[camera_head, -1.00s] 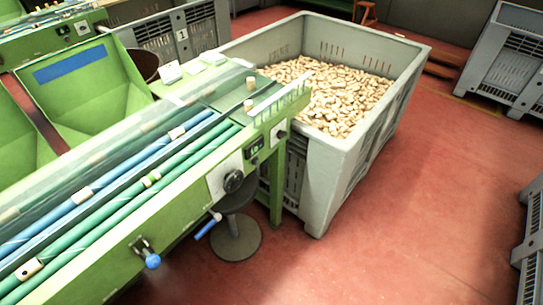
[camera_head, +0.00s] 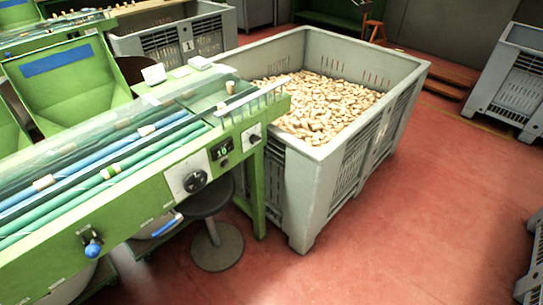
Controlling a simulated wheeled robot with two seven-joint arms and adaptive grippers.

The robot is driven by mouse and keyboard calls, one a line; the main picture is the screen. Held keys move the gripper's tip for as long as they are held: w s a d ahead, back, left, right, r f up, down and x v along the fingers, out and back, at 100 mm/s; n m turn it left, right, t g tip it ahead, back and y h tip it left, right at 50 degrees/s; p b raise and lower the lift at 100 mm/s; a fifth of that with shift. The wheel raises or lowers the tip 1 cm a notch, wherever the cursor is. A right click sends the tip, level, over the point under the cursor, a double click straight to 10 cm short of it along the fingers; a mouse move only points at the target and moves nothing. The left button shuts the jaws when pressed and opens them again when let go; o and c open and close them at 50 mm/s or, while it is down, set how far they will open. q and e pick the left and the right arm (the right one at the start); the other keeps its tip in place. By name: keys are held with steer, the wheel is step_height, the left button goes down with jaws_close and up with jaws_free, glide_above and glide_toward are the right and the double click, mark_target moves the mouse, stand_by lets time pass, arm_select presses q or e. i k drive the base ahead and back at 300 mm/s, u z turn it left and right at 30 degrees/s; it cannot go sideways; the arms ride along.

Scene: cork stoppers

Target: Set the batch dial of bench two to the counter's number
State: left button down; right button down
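A green sorting bench (camera_head: 140,200) fills the left side of the head view. On its front panel is a black round dial (camera_head: 195,181) on a white plate, its markings too small to read. To the dial's right is a small dark counter display (camera_head: 221,150), which seems to read 10. A second, smaller black knob (camera_head: 254,138) sits on a white plate further right. Which bench number this is cannot be read. Neither of my grippers is in view.
A big grey crate (camera_head: 316,160) full of corks stands behind the bench's right end. A dark round stool (camera_head: 212,200) stands under the bench front. A blue-knobbed lever (camera_head: 92,247) juts out at the lower left.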

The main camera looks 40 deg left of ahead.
mark_target(253, 139)
steer(key=z, duration=0.05)
steer(key=i, duration=2.45)
steer(key=u, duration=4.4)
steer(key=k, duration=0.65)
steer(key=u, duration=0.7)
